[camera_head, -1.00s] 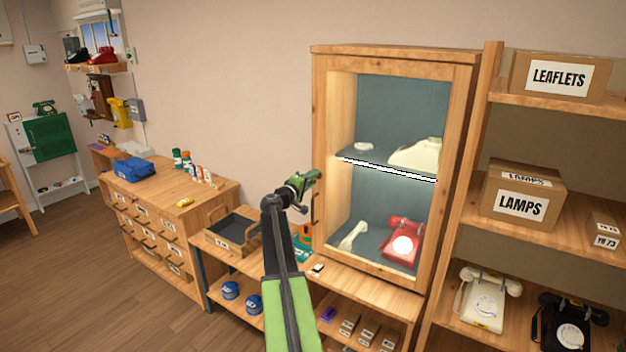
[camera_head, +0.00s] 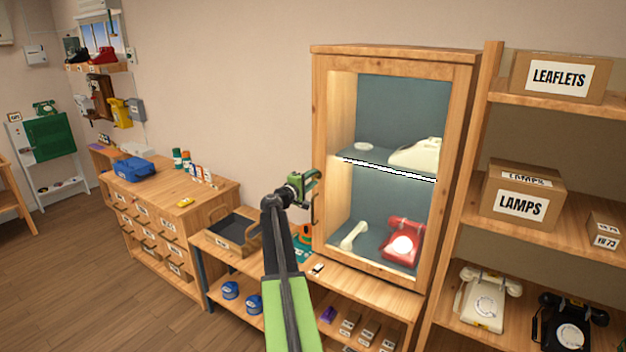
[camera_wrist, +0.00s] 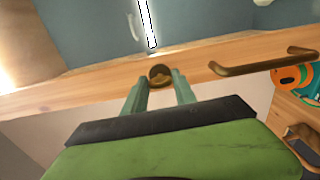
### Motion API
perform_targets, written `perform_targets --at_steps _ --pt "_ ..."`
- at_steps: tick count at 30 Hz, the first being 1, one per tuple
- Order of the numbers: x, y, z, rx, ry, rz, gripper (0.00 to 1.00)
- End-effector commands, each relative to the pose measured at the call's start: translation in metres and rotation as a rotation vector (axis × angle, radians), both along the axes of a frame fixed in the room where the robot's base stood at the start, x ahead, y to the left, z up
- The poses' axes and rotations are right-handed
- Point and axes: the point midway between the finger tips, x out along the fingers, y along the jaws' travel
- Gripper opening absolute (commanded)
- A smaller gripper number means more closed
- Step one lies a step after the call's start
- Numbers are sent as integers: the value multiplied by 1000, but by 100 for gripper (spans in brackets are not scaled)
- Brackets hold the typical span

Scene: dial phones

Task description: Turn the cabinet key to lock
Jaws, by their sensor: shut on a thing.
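The wooden display cabinet (camera_head: 393,60) stands at the centre right in the head view, with a glass-fronted interior. My gripper (camera_head: 312,190) is at the left edge of its door frame. In the wrist view my gripper (camera_wrist: 160,92) has its two green fingers on either side of a small round brass key piece (camera_wrist: 160,75) at the wooden door frame (camera_wrist: 105,82). The fingers are shut on this key piece. A brass handle (camera_wrist: 262,62) is on the frame to the right in the wrist view. The key is hidden by my gripper in the head view.
Inside the cabinet are a red phone (camera_head: 403,240), a cream handset (camera_head: 353,235) and a glass shelf (camera_head: 385,169). A wooden tray (camera_head: 228,228) lies to the left of my arm. A shelf with a LAMPS box (camera_head: 521,204) stands close on the right.

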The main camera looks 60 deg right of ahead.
Motion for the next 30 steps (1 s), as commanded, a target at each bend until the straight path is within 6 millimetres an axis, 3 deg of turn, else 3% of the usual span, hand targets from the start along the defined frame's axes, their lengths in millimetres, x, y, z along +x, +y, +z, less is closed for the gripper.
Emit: perform_targets --at_steps 2,3,7,16,19,23,30 --pt "0 0 0 0 1 0 0" --pt "0 0 0 0 1 0 38" --pt "0 0 0 0 1 0 55" --pt "0 1 0 0 0 0 55" --pt "0 11 0 0 0 2 55" --pt "-2 41 0 0 0 2 55" --pt "-1 110 0 0 0 4 55"
